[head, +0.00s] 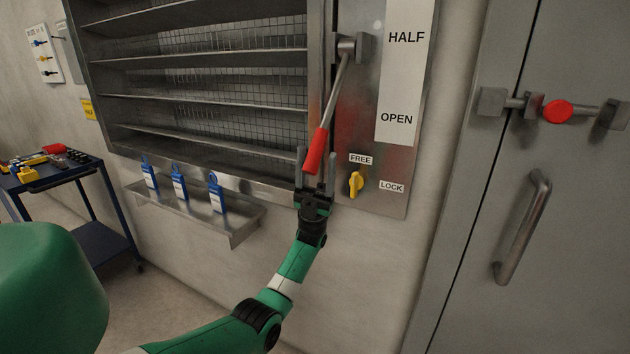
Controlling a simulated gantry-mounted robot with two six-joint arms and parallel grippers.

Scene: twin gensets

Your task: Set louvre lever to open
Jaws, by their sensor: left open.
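The louvre lever (331,108) hangs from its pivot on the metal plate and points down and slightly left. Its red grip (316,151) is at the low end. My left gripper (316,168) is open, with its fingers on either side of the red grip's lower end. I cannot tell whether they touch it. The label strip (408,75) beside the lever reads HALF and, lower, OPEN. A yellow knob (355,184) sits below, between the FREE and LOCK labels. The louvre (205,92) slats are apart with mesh behind. My right gripper is not in view.
A small metal shelf (237,222) under the louvre holds several blue tags (217,197). A grey door (570,180) with a handle (522,228) and a red-knobbed latch (558,111) is at right. A blue cart (95,240) with tools stands at left.

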